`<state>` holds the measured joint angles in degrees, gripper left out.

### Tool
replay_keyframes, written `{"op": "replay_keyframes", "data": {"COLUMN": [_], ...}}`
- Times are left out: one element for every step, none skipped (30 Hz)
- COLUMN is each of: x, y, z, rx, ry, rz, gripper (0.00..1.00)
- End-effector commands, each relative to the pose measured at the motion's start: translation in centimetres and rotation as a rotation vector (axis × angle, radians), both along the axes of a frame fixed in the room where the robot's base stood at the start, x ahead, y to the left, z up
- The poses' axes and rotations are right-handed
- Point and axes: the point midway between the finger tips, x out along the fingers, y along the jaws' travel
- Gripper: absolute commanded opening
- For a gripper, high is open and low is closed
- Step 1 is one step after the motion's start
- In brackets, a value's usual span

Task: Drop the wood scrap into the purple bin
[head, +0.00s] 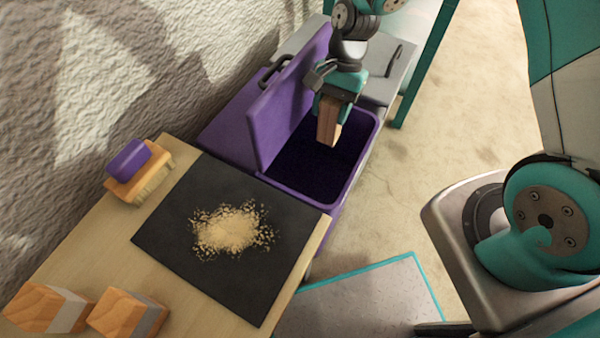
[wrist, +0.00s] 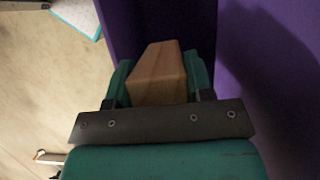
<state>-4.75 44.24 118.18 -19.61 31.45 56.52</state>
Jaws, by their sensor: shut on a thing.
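My gripper (head: 335,112) is shut on the wood scrap (head: 328,131), a small light-brown block that points downward from the jaws. The wrist view also shows the scrap (wrist: 158,76) between the two teal fingers. The purple bin (head: 368,150) stands open at the far end of the table, with its lid (head: 285,105) raised on the left. In the head view the gripper and scrap appear over the bin's dark opening. The scrap hides part of the opening, and I cannot tell its exact height above the rim.
A dark mat (head: 170,238) with a sawdust pile (head: 228,229) lies on the table (head: 75,245). A brush with a purple handle (head: 128,158) lies at the table's left edge. Two wood-and-grey blocks (head: 40,308) (head: 122,314) sit at the front. A grey cabinet (head: 385,85) stands behind the bin.

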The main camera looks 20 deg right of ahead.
Motion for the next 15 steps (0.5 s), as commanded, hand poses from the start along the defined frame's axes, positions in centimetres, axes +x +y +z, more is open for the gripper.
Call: {"op": "replay_keyframes", "data": {"x": [0.0, 0.0, 0.0, 0.0, 0.0, 0.0, 0.0, 0.0, 0.0, 0.0, 0.0, 0.0, 0.0, 0.0, 0.0], "y": [0.0, 0.0, -0.1, -0.1, -0.1, -0.1, -0.1, -0.1, -0.1, -0.1, -0.1, -0.1, -0.1, -0.1, -0.1], "z": [-1.3, -1.7, -2.2, -2.5, -2.9, -3.3, -3.6, -3.8, -4.1, -4.2, -4.3, -4.4, -4.4, -4.4, -4.3], "rx": [0.0, 0.0, -0.001, -0.001, -0.001, -0.001, -0.001, -0.001, -0.001, -0.001, -0.001, -0.001, -0.001, -0.001, -0.001], "ry": [0.0, 0.0, -0.001, -0.001, -0.001, -0.001, -0.001, -0.001, -0.001, -0.001, -0.001, -0.001, -0.001, -0.001, -0.001], "rz": [0.0, 0.0, 0.0, 0.0, 0.0, 0.0, 0.0, 0.0, 0.0, 0.0, 0.0, 0.0, 0.0, 0.0, 0.0], "gripper": [0.22, 0.22, 0.22, 0.22, 0.22, 0.22, 0.22, 0.22, 0.22, 0.22, 0.22, 0.22, 0.22, 0.22, 0.22]}}
